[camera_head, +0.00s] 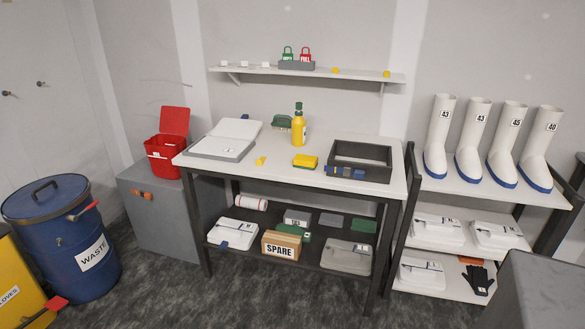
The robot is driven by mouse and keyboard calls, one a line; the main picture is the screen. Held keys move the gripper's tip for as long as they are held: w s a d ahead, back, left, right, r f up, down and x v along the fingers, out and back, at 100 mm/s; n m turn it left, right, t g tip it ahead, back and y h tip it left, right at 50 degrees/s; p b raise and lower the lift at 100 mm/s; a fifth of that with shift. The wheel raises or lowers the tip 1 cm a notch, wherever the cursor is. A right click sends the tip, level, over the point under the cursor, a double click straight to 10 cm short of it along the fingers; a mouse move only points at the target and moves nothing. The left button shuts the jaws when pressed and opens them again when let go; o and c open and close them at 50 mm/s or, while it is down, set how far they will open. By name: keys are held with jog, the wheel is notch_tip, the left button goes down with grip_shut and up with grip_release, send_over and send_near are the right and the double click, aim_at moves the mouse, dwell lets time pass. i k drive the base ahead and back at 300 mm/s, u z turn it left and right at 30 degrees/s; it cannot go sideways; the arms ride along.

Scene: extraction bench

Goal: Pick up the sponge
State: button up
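A yellow sponge (305,161) with a darker underside lies flat on the white top of the bench (268,172), near its front edge. It sits between a small yellow item (260,161) on its left and a dark open tray (360,176) on its right. Nothing covers it. A yellow spray bottle (299,130) with a green head stands behind it. My gripper is not in view.
A green brush (283,122) and an open white case (222,142) are on the bench. A wall shelf (350,74) hangs above. Left are a red bin (163,158) and a blue waste drum (45,250); right is a boot rack (450,184). Dark floor is clear in front.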

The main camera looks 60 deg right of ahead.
aim_at(301, 161)
jog(key=z, duration=0.05)
jog(key=i, duration=2.45)
jog(key=z, duration=4.2)
jog(key=i, duration=0.1)
jog(key=u, duration=2.25)
